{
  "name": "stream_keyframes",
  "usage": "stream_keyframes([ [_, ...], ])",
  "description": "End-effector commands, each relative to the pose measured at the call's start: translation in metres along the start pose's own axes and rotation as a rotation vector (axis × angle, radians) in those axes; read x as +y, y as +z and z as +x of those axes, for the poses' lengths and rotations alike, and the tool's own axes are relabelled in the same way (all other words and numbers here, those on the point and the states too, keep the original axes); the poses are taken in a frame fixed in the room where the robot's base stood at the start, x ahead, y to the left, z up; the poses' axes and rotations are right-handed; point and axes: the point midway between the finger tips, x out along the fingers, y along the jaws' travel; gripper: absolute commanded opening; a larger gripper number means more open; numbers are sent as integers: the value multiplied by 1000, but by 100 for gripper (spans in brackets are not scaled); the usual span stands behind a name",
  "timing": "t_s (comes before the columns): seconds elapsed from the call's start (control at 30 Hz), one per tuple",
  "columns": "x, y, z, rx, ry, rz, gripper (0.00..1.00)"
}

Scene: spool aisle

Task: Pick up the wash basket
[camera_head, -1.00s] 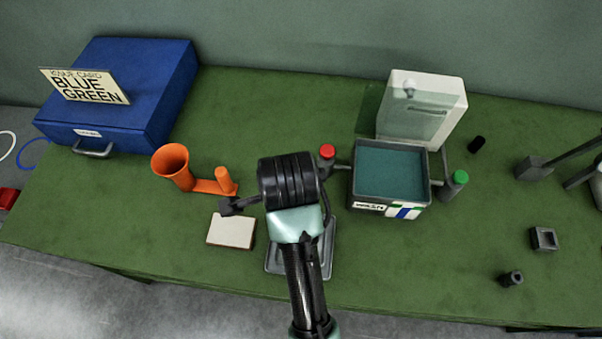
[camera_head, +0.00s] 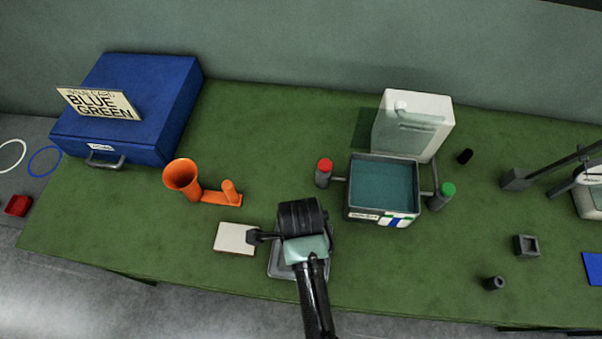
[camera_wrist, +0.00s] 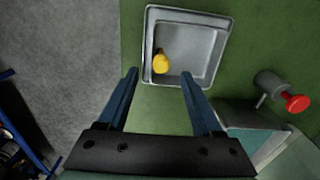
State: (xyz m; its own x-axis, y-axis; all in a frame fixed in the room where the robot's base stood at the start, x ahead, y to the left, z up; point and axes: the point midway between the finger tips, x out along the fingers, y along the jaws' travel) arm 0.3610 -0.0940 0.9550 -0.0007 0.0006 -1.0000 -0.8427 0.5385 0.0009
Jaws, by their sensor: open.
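No thing in view is plainly a wash basket. A grey open-topped tank (camera_head: 384,214) with a teal inside stands on the green bench; I cannot tell whether a basket sits in it. In the wrist view, a shallow grey tray (camera_wrist: 205,52) lies just beyond my fingertips, with a small yellow thing (camera_wrist: 161,63) in its left part. In the head view, the tray (camera_head: 281,267) is partly hidden by my arm. My gripper (camera_wrist: 159,74) is open and empty, pointing down near the tray, left of the tank. Its fingertips are hidden in the head view.
Posts with a red cap (camera_head: 324,165) and a green cap (camera_head: 447,189) flank the tank. A white box (camera_head: 420,120) stands behind it. An orange funnel piece (camera_head: 181,175), a pale block (camera_head: 234,238) and a blue case (camera_head: 150,100) are left.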

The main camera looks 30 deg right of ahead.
Motion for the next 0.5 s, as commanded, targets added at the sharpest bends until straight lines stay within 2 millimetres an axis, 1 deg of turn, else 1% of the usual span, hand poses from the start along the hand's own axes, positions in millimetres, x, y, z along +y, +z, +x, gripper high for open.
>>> stream_keyframes([
  [0.17,0,2,18,1,3,-1,67],
  [0.3,0,3,37,1,2,0,67],
  [0.4,-1,3,46,1,1,-1,67],
  [0.5,-1,3,50,1,-1,-1,67],
])
